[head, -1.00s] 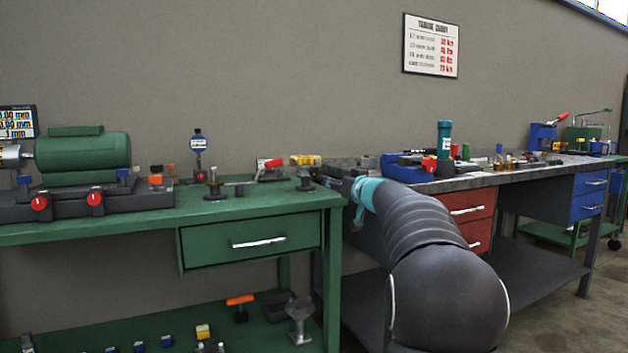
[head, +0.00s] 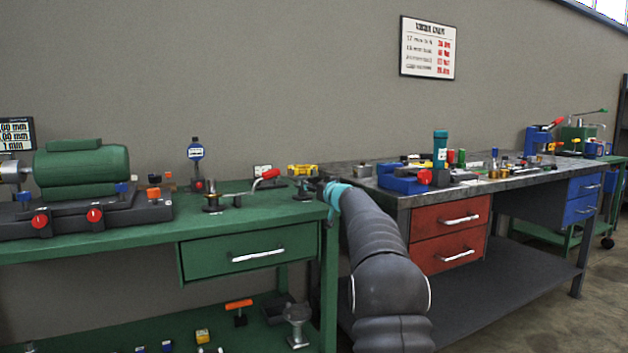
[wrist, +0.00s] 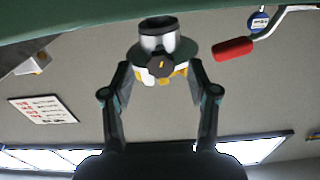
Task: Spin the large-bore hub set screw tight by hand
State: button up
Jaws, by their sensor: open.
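In the wrist view, a hub (wrist: 155,32) with a silver collar and a dark round flange stands at the bench edge. A dark hexagonal screw head (wrist: 161,66) faces me from its side. My gripper (wrist: 160,75) is open, its two fingers spread on either side of the screw head with a gap to each. I cannot tell how deep the screw sits. In the head view, the hub (head: 304,191) is a small dark shape at the right end of the green bench, with my gripper (head: 324,186) just right of it, partly hidden by my arm.
A yellow block (head: 301,170) stands behind the hub. A red-handled lever clamp (head: 268,175) and another post on a dark base (head: 213,198) stand to the left on the green bench (head: 150,224). The grey bench (head: 390,190) stands right of my arm.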

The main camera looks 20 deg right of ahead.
jog(key=shift+w, duration=0.45)
grip_shut()
